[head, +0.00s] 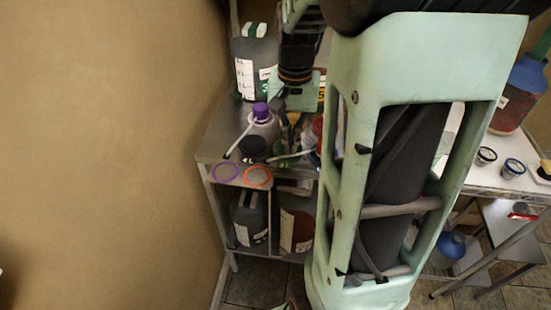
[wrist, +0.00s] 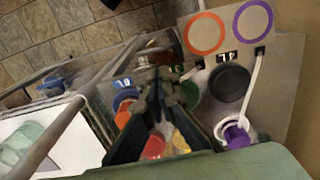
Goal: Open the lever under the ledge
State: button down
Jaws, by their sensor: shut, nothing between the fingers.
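No lever can be made out for certain in either view. A metal table (head: 212,150) with a front edge stands against the wall, and the space beneath that edge is partly hidden by my arm. My gripper (wrist: 161,82) shows in the wrist view with its dark fingers shut and nothing between them. It is above the crowded tabletop, beside a black round lid (wrist: 229,82). In the head view the gripper is mostly hidden among the bottles.
A purple-capped bottle (head: 262,128) with a white tube stands close by; its purple cap (wrist: 237,136) shows in the wrist view. A purple ring (head: 225,173) and an orange ring (head: 257,177) lie at the front edge. Jugs (head: 249,217) stand on the shelf below.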

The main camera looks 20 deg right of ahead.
aim_at(283, 187)
notch_tip(283, 187, down, 14)
dwell(0.6)
jog(key=shift+w+a+f+b, duration=0.25)
jog(key=shift+a+f+b, duration=0.15)
jog(key=shift+f+b, duration=0.35)
dwell(0.7)
jog(key=shift+w+a+f+b, duration=0.15)
jog(key=shift+a+f+b, duration=0.1)
jog(key=shift+f+b, duration=0.4)
jog(key=shift+r, duration=0.2)
jog(key=shift+r+p, duration=0.65)
jog(key=shift+r, duration=0.1)
